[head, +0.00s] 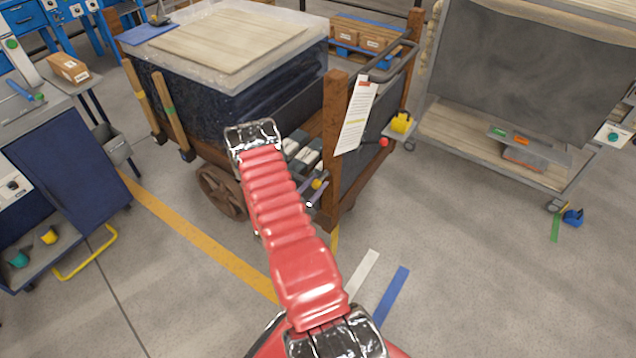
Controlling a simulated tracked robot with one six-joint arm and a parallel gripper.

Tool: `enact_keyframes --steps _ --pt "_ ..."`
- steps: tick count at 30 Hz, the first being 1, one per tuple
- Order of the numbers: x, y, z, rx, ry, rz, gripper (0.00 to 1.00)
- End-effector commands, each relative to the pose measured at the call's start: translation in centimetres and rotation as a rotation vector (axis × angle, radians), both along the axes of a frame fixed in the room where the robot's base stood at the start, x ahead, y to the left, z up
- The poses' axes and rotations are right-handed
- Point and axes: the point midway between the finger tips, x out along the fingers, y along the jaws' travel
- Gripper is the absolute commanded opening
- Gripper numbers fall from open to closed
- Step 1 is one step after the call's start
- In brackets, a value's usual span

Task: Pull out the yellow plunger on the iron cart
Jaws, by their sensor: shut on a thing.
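The iron cart (336,140) is a rust-brown cart with corner posts and a dark bin on top, in the upper middle of the head view. The yellow plunger (317,184) shows as a small round yellow knob low at the cart's near end, left of the front post. My gripper (314,192) is at this knob, its small grey fingers shut on it. My red ribbed arm hides most of the gripper and part of the cart's lower side. How far the plunger stands out cannot be told.
A red knob (383,142) and a yellow block (401,122) are on the cart's right side, by a hanging paper sheet (356,117). A grey panelled trolley (535,70) stands right, a blue cabinet (70,175) left.

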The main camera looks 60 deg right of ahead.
Motion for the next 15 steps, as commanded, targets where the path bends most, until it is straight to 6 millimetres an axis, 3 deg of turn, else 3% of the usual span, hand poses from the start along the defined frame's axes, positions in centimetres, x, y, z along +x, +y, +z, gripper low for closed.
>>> enact_keyframes --steps 9,15 --pt "-0.04 0.12 -0.08 0.002 0.003 0.001 0.46" --pt "-0.1 0.05 -0.07 0.001 0.002 0.0 0.46"
